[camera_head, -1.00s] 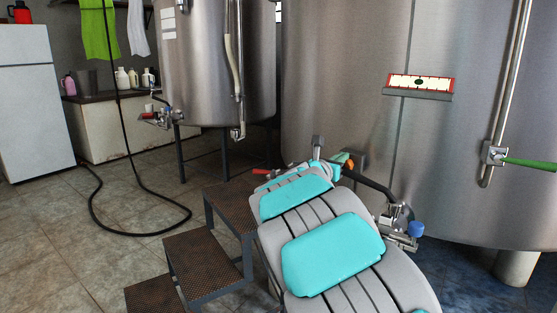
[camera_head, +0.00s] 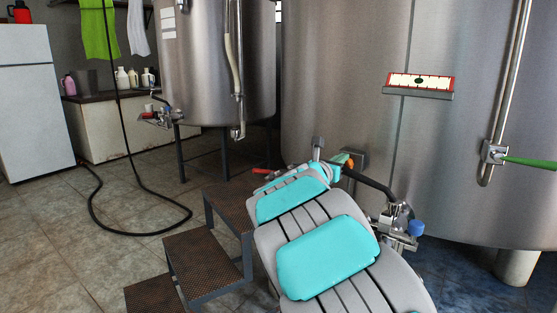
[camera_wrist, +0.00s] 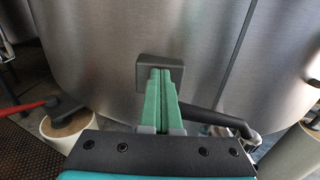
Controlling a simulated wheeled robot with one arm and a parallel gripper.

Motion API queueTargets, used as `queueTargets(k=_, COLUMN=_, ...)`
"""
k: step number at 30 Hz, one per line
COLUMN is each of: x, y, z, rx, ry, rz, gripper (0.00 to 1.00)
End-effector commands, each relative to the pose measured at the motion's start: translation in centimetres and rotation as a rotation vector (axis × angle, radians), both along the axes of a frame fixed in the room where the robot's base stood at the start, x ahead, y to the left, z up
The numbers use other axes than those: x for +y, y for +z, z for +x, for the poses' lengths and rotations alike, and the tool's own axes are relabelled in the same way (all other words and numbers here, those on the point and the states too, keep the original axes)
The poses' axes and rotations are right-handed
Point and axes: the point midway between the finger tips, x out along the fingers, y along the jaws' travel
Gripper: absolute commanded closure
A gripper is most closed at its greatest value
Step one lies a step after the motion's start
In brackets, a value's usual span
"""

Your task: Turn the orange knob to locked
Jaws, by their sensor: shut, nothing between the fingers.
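The orange knob (camera_head: 350,163) shows only as a small orange patch in the head view, at the front of a dark grey box (camera_head: 361,158) on the large steel tank. My gripper (camera_head: 342,158) is right beside it, its green fingers partly covering it. In the wrist view, my gripper (camera_wrist: 160,73) is shut, its green fingers together and pointing at the dark grey box (camera_wrist: 145,68). The knob is hidden there behind the fingers. I cannot tell whether the fingers touch the knob, or which way it is turned.
A dark pipe (camera_head: 370,184) runs to a valve with a blue cap (camera_head: 416,228), right of my gripper. Metal steps (camera_head: 205,265) stand left of my arm. A green-handled lever (camera_head: 528,163) is on the tank at right. A black hose (camera_head: 150,232) lies on the floor at left.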

Motion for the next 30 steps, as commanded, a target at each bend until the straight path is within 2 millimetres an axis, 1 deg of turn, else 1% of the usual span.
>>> queueTargets(k=8, x=-0.1, y=0.7, z=0.0, rx=0.002, ry=-0.002, rz=0.000, gripper=1.00)
queueTargets(k=13, x=0.3, y=0.7, z=-0.3, rx=0.002, ry=0.000, rz=-0.001, gripper=1.00)
queueTargets(k=24, x=2.5, y=0.9, z=-3.5, rx=0.002, ry=0.000, rz=-0.001, gripper=1.00)
queueTargets(k=27, x=3.2, y=0.8, z=-4.2, rx=0.002, ry=0.002, rz=-0.001, gripper=1.00)
queueTargets(k=30, x=3.5, y=0.7, z=-4.7, rx=0.002, ry=0.001, rz=0.001, gripper=1.00)
